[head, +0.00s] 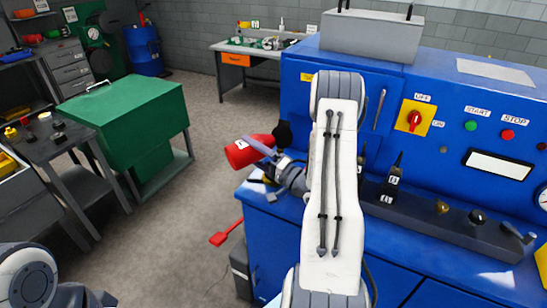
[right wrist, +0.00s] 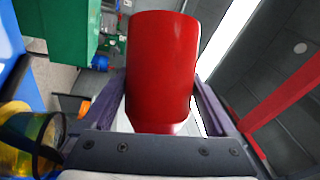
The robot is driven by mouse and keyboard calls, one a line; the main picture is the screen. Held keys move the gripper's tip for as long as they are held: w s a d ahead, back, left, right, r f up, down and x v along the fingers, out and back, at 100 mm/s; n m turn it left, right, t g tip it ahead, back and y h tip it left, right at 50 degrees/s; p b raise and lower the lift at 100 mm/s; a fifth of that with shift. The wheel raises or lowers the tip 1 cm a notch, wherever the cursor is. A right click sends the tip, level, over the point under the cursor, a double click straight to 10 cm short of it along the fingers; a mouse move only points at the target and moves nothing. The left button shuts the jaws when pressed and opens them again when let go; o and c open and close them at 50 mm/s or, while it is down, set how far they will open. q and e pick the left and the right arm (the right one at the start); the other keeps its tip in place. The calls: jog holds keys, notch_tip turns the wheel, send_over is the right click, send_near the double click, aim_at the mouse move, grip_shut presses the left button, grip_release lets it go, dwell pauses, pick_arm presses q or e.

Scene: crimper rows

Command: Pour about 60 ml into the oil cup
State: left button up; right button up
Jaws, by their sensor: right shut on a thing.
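A red container (head: 244,152) with a white label is in my right gripper (head: 262,148), tilted well over to the left, beside the left end of the blue machine. In the right wrist view the red container (right wrist: 160,70) sits between the two purple fingers, which are shut on it. A clear cup with yellow liquid and a dark band (right wrist: 30,138) is at the left edge of that view, apart from the container; it looks like the oil cup. I cannot make out this cup in the head view. No stream of liquid shows. My left gripper is out of the head view.
The blue machine (head: 290,90) has a red switch (head: 414,119) and a ledge with black-topped bottles (head: 392,180). A red paddle-like piece (head: 219,239) is low beside it. A green cabinet (head: 125,115) stands left, with open floor (head: 190,210) between.

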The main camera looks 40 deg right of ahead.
jog(key=shift+r+m, duration=0.35)
jog(key=shift+m, duration=0.05)
jog(key=shift+d+r+m+t+h+p, duration=0.15)
jog(key=shift+r+m+t+h+p, duration=0.25)
jog(key=shift+m, duration=0.35)
jog(key=shift+d+r+m+t+h+p, duration=0.1)
jog(key=shift+r+m+t+h+p, duration=0.25)
jog(key=shift+m, duration=0.4)
jog(key=f+n+b, duration=0.1)
jog(key=f+n+g+y+b, duration=0.1)
jog(key=n, duration=0.1)
jog(key=shift+a+f+n+g+b, duration=0.2)
jog(key=shift+f+n+g+b, duration=0.05)
jog(key=shift+f+n+b, duration=0.05)
jog(key=shift+r+n+g+y+p, duration=0.25)
jog(key=shift+n+g+y+p, duration=0.1)
jog(key=shift+n, duration=0.55)
jog(key=shift+a+f, duration=0.1)
jog(key=shift+f, duration=0.05)
